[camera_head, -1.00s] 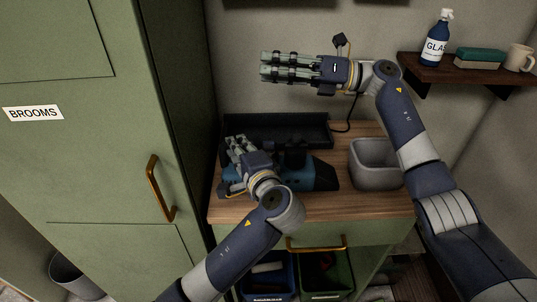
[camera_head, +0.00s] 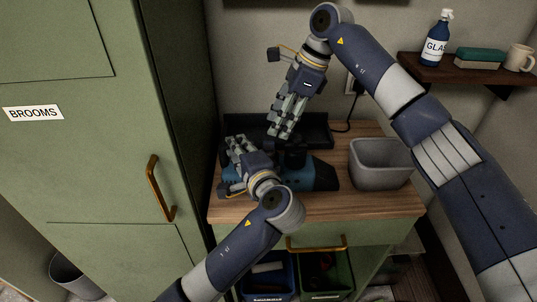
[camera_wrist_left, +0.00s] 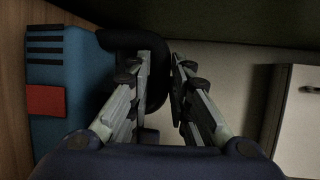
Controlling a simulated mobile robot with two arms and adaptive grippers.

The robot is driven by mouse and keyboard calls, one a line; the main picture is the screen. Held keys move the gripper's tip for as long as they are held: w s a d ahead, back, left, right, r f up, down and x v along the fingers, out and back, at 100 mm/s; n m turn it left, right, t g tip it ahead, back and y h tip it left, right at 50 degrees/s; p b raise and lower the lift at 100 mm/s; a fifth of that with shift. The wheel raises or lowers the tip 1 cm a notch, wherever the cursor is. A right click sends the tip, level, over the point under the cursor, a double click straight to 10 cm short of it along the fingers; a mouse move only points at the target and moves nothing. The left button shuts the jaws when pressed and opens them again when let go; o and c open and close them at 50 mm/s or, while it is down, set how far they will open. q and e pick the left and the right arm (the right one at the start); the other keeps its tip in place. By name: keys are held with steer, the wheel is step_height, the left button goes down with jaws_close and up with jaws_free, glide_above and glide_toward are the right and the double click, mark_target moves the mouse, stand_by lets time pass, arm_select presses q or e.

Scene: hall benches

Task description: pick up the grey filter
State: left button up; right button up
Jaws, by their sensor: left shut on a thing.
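I cannot make out a grey filter in either view. A blue and black handheld machine (camera_head: 325,174) lies on the wooden counter, its dark end to the right. Its blue body with a red patch shows in the left wrist view (camera_wrist_left: 55,75). My left gripper (camera_head: 234,143) is at its left part, and in the left wrist view (camera_wrist_left: 160,60) the fingers are shut on its black handle (camera_wrist_left: 125,40). My right gripper (camera_head: 279,132) points down above the machine's dark top part (camera_head: 293,156). Whether its fingers are open or shut is unclear.
A grey bin (camera_head: 381,178) stands at the counter's right. A black tray (camera_head: 318,130) lies at the back. A green cabinet (camera_head: 90,130) stands left. The counter's front strip (camera_head: 340,205) is clear.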

mark_target(271, 142)
steer(key=x, duration=0.6)
steer(key=shift+f, duration=0.25)
steer(key=shift+s, duration=0.1)
steer(key=shift+c, duration=0.4)
steer(key=c, duration=0.7)
steer(key=shift+o, duration=0.2)
